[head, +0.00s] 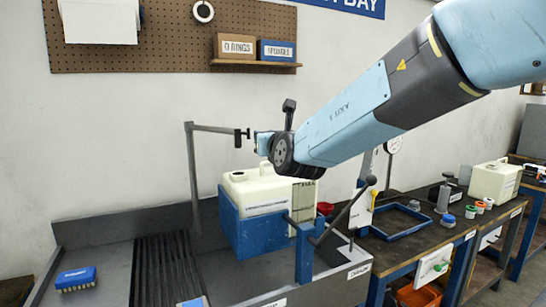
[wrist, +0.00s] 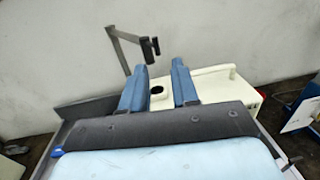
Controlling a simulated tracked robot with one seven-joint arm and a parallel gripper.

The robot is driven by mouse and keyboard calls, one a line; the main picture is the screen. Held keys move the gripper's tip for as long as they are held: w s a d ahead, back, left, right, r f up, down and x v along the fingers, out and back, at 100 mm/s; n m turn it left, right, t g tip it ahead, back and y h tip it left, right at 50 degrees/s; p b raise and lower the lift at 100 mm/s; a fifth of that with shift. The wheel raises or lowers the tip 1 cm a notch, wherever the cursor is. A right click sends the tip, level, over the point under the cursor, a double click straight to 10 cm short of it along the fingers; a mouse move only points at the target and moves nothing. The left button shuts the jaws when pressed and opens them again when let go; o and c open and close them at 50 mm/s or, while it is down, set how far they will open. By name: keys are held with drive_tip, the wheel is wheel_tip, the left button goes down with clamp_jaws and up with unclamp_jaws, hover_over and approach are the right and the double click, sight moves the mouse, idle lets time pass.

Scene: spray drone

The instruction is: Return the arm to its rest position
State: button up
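My arm reaches in from the upper right in the head view, its end above the white tank (head: 258,192). In the wrist view my gripper (wrist: 160,66) has its two blue fingers apart, with nothing held between them. The white tank (wrist: 218,86) lies beyond and below the fingers. Its dark round opening (wrist: 157,89) shows in the gap between them. In the head view the gripper is mostly hidden by the wrist; a small blue part shows at its left. The tank sits in a blue cradle (head: 232,225) on the bench.
A grey post with a bent arm (head: 192,165) stands just left of my gripper. A dark lever (head: 345,210) rises in front of the tank. A blue frame (head: 411,224), small caps and another white tank (head: 495,180) are on the right bench. A blue box (head: 75,279) lies at left.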

drive_tip(key=d+r+m+t+h, duration=0.1)
drive_tip(key=d+r+m+h, duration=0.1)
drive_tip(key=d+m+h, duration=1.15)
drive_tip(key=s+d+f+m+g, duration=0.1)
drive_tip(key=s+d+m+g, duration=0.1)
drive_tip(key=s+d+m, duration=0.45)
drive_tip(key=s+d+f+m+g, duration=0.15)
drive_tip(key=d+m, duration=0.25)
drive_tip(key=d, duration=0.6)
drive_tip(key=s+d+f+m+g+h, duration=0.1)
drive_tip(key=s+d+f+m+g, duration=0.3)
drive_tip(key=s+d+m, duration=0.1)
drive_tip(key=s+a+f+m+g+y, duration=0.1)
drive_tip(key=s+f+m+g+y, duration=0.1)
drive_tip(key=s+m, duration=0.4)
drive_tip(key=s+a+f+m+g+y, duration=0.2)
drive_tip(key=s+f+m+y, duration=0.3)
drive_tip(key=s, duration=0.3)
drive_tip(key=shift+s+f+m, duration=0.3)
drive_tip(key=shift+f+m, duration=0.2)
drive_tip(key=shift+f, duration=0.25)
